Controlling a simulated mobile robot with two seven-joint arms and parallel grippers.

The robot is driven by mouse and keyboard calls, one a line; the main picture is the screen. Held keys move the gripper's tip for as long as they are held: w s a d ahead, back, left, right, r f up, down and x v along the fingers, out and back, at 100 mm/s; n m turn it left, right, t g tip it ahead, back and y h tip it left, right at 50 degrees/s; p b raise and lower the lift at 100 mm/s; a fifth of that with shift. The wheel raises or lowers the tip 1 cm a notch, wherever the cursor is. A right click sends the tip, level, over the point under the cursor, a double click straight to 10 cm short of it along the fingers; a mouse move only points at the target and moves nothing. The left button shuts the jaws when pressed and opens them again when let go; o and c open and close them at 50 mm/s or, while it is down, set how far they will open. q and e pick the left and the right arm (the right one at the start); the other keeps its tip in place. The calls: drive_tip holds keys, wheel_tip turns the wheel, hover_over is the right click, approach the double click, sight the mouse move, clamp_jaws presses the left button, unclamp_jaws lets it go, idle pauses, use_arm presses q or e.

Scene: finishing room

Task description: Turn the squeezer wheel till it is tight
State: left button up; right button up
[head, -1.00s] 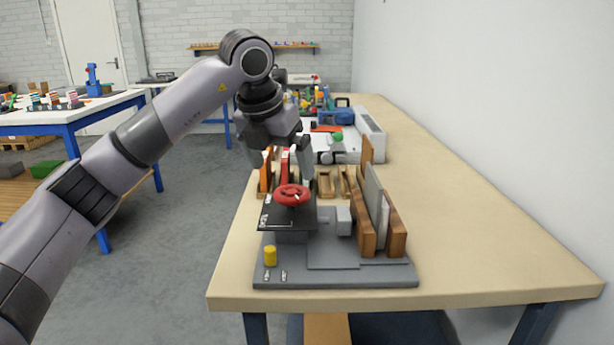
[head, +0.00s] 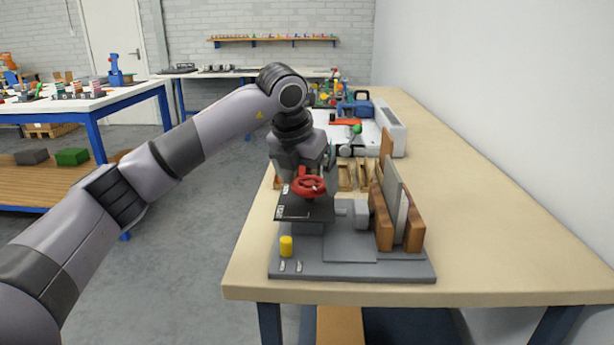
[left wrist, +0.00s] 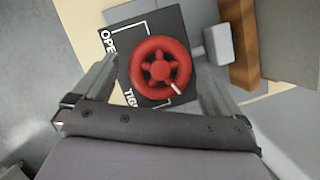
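The red squeezer wheel (head: 309,187) stands on a black plate (head: 292,209) of a grey fixture on the bench. In the left wrist view the wheel (left wrist: 160,66) has a white mark on its lower right rim, and the black plate (left wrist: 112,52) carries "OPEN" and partly hidden "TIG..." lettering. My left gripper (left wrist: 158,85) is open, with one finger on each side of the wheel and gaps showing. In the head view my left gripper (head: 308,163) is just behind and above the wheel, its fingers partly hidden. My right gripper is not in view.
The fixture base (head: 350,268) carries a yellow cylinder (head: 286,246), a grey block (head: 361,213) and upright wooden boards (head: 381,222) with a grey panel between them. Tools and a blue case stand farther back. The bench (head: 480,235) is clear at right.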

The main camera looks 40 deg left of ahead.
use_arm(q)
drive_tip(key=c, duration=0.8)
drive_tip(key=shift+c, duration=0.2)
idle(0.4)
drive_tip(key=o, duration=1)
drive_tip(key=shift+v, duration=3.7)
